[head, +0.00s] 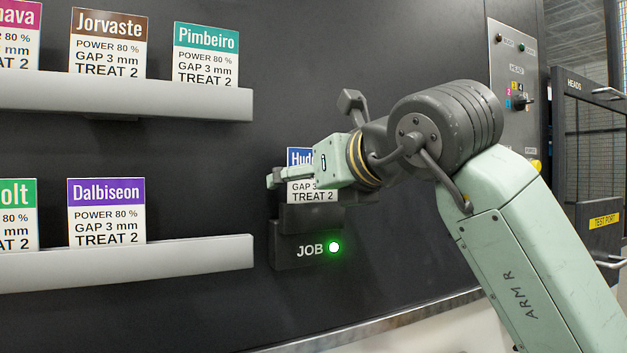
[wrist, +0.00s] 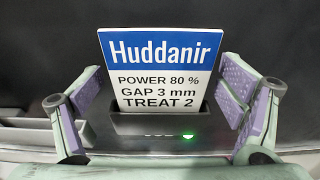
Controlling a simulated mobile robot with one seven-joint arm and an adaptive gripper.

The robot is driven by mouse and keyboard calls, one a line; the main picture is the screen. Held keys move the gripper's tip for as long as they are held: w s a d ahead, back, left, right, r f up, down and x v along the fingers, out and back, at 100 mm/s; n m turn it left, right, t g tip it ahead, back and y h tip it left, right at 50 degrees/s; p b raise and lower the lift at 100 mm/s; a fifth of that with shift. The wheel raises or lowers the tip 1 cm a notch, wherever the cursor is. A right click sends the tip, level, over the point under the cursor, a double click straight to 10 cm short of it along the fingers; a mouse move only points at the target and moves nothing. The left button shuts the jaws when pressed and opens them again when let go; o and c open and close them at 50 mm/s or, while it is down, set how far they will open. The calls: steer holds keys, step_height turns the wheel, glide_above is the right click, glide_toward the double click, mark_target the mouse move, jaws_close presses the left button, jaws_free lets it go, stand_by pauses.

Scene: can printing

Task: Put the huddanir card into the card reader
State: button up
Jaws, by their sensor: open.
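The Huddanir card (wrist: 160,65), white with a blue header, stands upright in the slot of the card reader (wrist: 143,128). In the head view the card (head: 313,196) is partly hidden behind my gripper. The card reader (head: 291,252), a dark block marked JOB, shows a lit green light. My gripper (head: 274,179) is in front of the card. In the wrist view its two purple-padded fingers (wrist: 163,108) are spread wide, one on each side of the card, with gaps between pads and card.
Two grey racks on the dark wall hold other cards: Jorvaste (head: 107,43), Pimbeiro (head: 206,52) and Dalbiseon (head: 106,212) among them. The upper rack (head: 150,97) and lower rack (head: 150,262) end left of the reader. A control panel (head: 515,85) with a knob is at the right.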

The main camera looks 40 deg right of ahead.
steer(key=v, duration=1.2)
steer(key=shift+r, duration=0.2)
